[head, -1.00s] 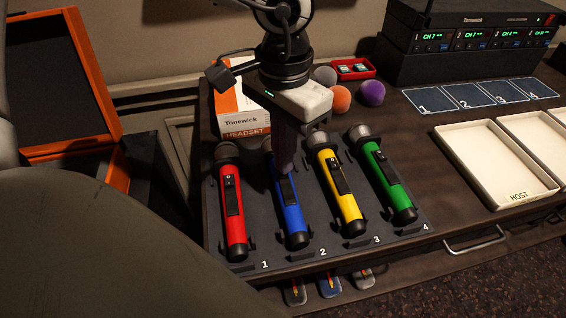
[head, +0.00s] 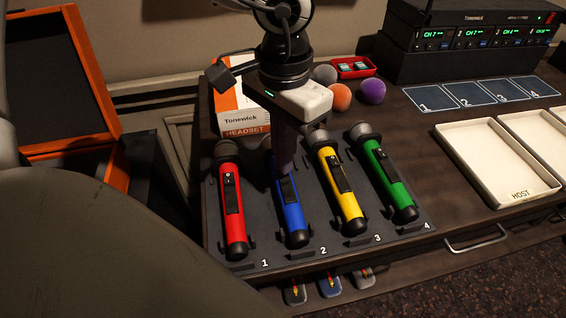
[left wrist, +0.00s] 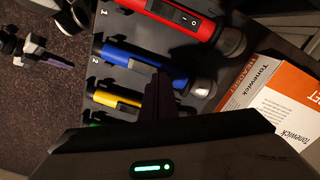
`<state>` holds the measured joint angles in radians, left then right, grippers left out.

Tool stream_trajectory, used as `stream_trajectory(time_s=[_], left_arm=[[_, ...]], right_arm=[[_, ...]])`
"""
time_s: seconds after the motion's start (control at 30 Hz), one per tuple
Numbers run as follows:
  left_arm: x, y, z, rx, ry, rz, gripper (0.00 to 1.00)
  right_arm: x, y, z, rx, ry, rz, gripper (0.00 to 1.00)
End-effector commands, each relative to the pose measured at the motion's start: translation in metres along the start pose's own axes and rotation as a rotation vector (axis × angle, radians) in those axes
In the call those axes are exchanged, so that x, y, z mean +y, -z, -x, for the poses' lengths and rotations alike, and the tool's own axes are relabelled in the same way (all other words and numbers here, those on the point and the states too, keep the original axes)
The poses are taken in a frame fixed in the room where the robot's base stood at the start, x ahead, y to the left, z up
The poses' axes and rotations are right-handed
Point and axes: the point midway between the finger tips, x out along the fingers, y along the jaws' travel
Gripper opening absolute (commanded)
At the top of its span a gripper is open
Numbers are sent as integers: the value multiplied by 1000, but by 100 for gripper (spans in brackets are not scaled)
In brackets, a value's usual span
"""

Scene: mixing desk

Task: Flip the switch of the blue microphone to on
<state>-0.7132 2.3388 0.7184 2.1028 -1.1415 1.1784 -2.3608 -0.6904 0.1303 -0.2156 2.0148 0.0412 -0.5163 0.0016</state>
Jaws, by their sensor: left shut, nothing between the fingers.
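The blue microphone (head: 295,217) lies in the second slot of a dark cradle, head end towards the back. It also shows in the left wrist view (left wrist: 120,52). Its black switch panel (head: 289,190) is partly visible; the fingers cover its upper end, so I cannot read the switch position. My left gripper (head: 285,170) is shut and empty, pointing down over that upper end. Whether the tips touch it I cannot tell. In the left wrist view the dark fingers (left wrist: 160,95) hide part of the blue body.
The red microphone (head: 231,190) lies to the left, and the yellow (head: 348,207) and green (head: 398,200) ones to the right, close by. A headset box (head: 240,122) and foam balls stand behind. White trays (head: 480,135) and receivers (head: 470,38) are at the right.

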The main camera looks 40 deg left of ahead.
Motion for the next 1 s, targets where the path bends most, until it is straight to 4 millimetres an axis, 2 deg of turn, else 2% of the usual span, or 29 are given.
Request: stream_trajectory(time_s=[0.6,0.77,1.0], left_arm=[[0,0,-10,0,0,0,0],[0,0,-7,-1,0,0,0],[0,0,11,1,1,0,0]], right_arm=[[1,-6,-7,3,0,1,0],[1,-4,-5,3,0,1,0],[0,5,4,2,0,1,0]])
